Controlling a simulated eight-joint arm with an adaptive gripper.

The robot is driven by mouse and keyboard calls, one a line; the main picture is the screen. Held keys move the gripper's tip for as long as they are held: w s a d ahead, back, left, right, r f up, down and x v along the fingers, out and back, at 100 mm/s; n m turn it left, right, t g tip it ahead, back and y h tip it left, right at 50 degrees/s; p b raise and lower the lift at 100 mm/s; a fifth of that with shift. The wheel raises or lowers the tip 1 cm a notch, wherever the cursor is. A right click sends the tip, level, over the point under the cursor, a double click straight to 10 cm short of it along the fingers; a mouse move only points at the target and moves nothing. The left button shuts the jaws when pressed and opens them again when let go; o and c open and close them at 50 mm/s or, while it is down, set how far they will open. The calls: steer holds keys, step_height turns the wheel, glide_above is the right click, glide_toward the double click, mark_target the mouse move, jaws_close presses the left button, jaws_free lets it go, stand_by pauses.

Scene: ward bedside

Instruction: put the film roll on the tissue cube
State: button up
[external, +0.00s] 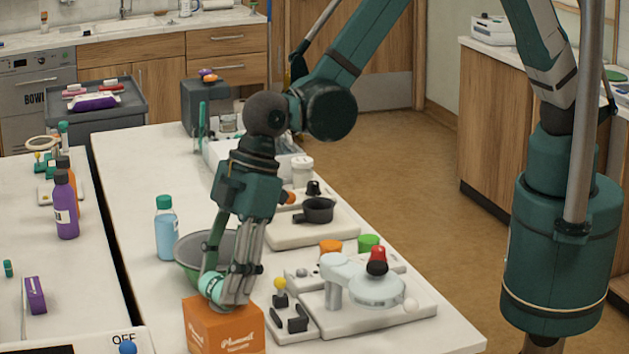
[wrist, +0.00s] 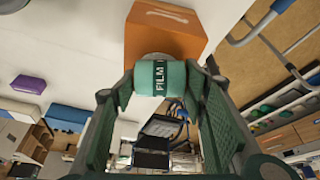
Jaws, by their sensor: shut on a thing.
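The film roll (wrist: 160,78) is a teal-and-white roll with "FILM" printed on a dark band. My gripper (wrist: 160,82) is shut on it, with one finger on each side. The orange tissue cube (external: 222,330) stands on the white counter at the bottom of the external view. My gripper (external: 228,290) points down at the cube's top, and the roll (external: 211,287) shows between its fingers there. Whether the roll touches the cube I cannot tell. In the wrist view the tissue cube (wrist: 165,32) is just beyond the roll, partly hidden by it.
To the right are a board with a yellow-knobbed joystick (external: 280,290) and a white lamp-like device (external: 375,290). The counter's front right is clear.

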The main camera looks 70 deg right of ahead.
steer(key=shift+f, duration=0.3)
steer(key=o, duration=1)
steer(key=shift+r, duration=0.25)
steer(key=shift+v, duration=6)
steer(key=shift+w+d, duration=0.1)
steer(key=shift+d, duration=0.05)
